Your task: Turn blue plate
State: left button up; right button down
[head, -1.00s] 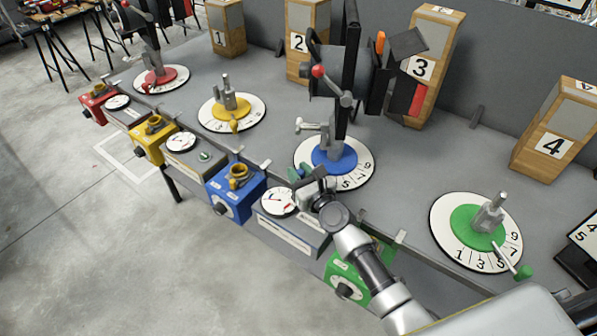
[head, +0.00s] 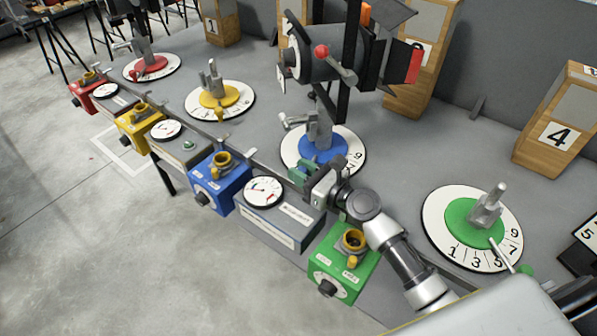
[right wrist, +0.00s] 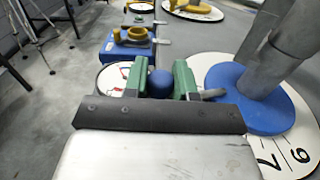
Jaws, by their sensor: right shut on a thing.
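The blue plate (head: 339,153) is a blue disc on a white numbered dial (head: 353,142), with a grey post and clamp (head: 318,128) standing on it. In the right wrist view the blue plate (right wrist: 258,108) is at the right, with 7 and 9 showing on the dial. My right gripper (head: 303,174) is at the near-left edge of that dial. Its green fingers (right wrist: 159,72) are shut on a blue ball knob (right wrist: 160,84) beside the plate. The knob's link to the plate is partly hidden by a finger. My left gripper is not in view.
A dark stage lamp (head: 315,66) stands above the blue plate. A blue box (head: 219,184), a gauge box (head: 280,222) and a green box (head: 343,263) line the table's front edge. A green plate (head: 470,220) is right and a yellow plate (head: 228,98) left.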

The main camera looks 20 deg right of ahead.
jog(key=c, duration=1.2)
grip_release()
jog(key=o, duration=0.3)
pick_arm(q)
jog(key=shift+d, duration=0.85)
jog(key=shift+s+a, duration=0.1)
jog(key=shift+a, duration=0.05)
pick_arm(e)
jog(key=shift+s+d+f, duration=0.1)
jog(key=shift+s+d, duration=0.15)
jog(key=shift+s, duration=0.05)
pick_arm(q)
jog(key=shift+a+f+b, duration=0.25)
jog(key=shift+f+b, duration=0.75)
pick_arm(e)
jog(key=v, duration=1)
